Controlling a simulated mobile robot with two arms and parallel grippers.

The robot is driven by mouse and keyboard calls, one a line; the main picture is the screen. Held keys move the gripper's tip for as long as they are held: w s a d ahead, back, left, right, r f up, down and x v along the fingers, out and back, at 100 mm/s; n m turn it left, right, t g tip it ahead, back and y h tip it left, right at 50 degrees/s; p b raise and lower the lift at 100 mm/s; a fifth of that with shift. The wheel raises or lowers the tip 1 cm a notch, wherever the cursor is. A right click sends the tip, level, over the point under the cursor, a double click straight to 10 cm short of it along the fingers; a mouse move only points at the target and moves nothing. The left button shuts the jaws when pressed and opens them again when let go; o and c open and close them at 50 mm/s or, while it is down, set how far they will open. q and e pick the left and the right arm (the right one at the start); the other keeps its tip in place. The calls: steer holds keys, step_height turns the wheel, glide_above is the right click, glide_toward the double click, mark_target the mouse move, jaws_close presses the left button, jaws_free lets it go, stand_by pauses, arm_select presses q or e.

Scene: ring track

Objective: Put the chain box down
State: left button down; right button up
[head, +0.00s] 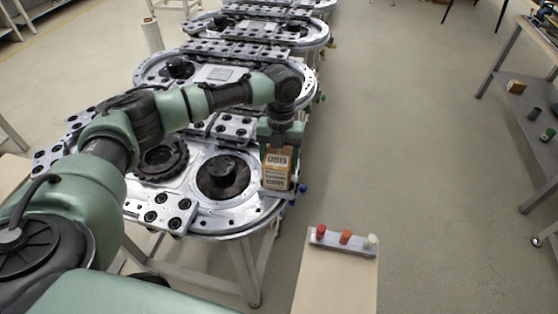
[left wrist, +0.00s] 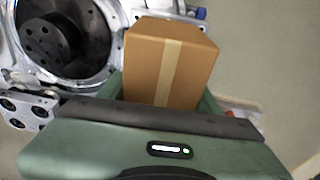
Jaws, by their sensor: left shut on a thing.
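The chain box (head: 277,168) is a small brown cardboard carton with printed labels, at the right edge of the ring track (head: 236,212). My left gripper (head: 280,140) points down over it and is shut on it. In the left wrist view the box (left wrist: 170,62) shows its plain brown side with a pale tape strip, between the fingers of the left gripper (left wrist: 165,95). Whether the box's underside touches the track cannot be told. My right gripper is not in view.
A dark round hub (head: 222,176) stands on the track left of the box. A beige surface (head: 335,285) with red, orange and white knobs (head: 345,237) is at the lower right. A grey bench (head: 520,90) stands far right. The floor between is clear.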

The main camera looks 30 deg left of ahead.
arm_select(q)
steer(key=shift+c, duration=1.6)
jaws_free()
steer(key=shift+f, duration=0.1)
steer(key=shift+s, duration=0.1)
steer(key=r+b, duration=0.1)
steer(key=r, duration=0.2)
steer(key=w+r+b, duration=0.1)
steer(key=r, duration=0.3)
steer(key=r+b, duration=0.1)
steer(key=r, duration=0.3)
steer(key=shift+w+a+r, duration=0.1)
steer(key=shift+w+a, duration=0.1)
steer(key=shift+w, duration=0.2)
steer(key=shift+r, duration=0.5)
